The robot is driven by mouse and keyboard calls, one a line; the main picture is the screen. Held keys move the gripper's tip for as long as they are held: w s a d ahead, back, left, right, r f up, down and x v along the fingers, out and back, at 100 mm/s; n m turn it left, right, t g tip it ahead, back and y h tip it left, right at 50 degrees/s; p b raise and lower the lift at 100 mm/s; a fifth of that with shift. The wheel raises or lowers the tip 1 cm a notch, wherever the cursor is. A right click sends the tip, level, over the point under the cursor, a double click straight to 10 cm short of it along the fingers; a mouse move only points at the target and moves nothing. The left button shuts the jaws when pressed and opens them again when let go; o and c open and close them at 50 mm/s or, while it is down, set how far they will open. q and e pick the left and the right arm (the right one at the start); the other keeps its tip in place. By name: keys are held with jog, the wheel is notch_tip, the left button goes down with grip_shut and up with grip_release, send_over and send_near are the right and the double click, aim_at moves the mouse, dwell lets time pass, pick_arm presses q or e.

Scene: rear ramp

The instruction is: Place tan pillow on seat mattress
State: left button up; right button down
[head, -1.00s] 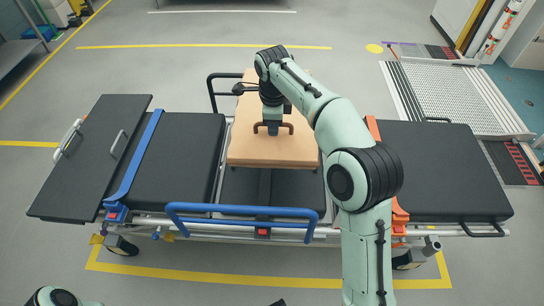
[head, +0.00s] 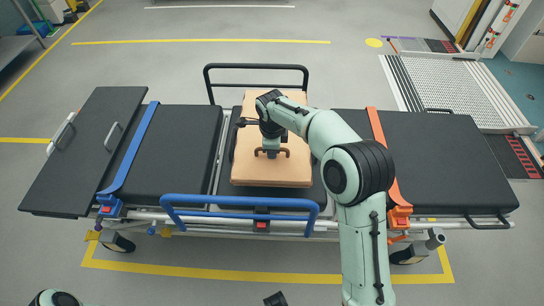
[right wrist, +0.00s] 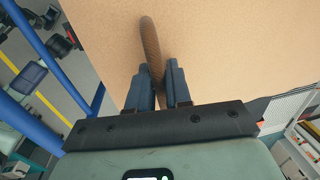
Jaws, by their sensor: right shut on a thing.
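The tan pillow (head: 248,174) is a flat block with a brown loop handle (head: 286,153) on its top. It lies over the dark seat mattress (head: 222,191) in the middle of the stretcher; whether it fully rests there I cannot tell. My right gripper (head: 271,152) is above the pillow, shut on its handle. In the right wrist view the fingers (right wrist: 158,85) pinch the brown handle, with the tan surface behind. My arm hides part of the pillow's right side.
A blue side rail (head: 240,203) runs along the near side and a black rail (head: 257,67) stands at the far side. A blue strap (head: 134,150) crosses the left section and an orange strap (head: 380,140) the right. A metal ramp (head: 445,90) is at the upper right.

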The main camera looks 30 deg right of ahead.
notch_tip(320, 180, down, 4)
jog(key=shift+r, duration=0.1)
jog(key=c, duration=1.1)
grip_release()
jog(key=shift+o, duration=0.2)
notch_tip(320, 180, up, 12)
jog(key=s+p, duration=0.1)
jog(key=shift+s+a, duration=0.15)
jog(key=shift+a, duration=0.25)
jog(key=shift+s, duration=0.1)
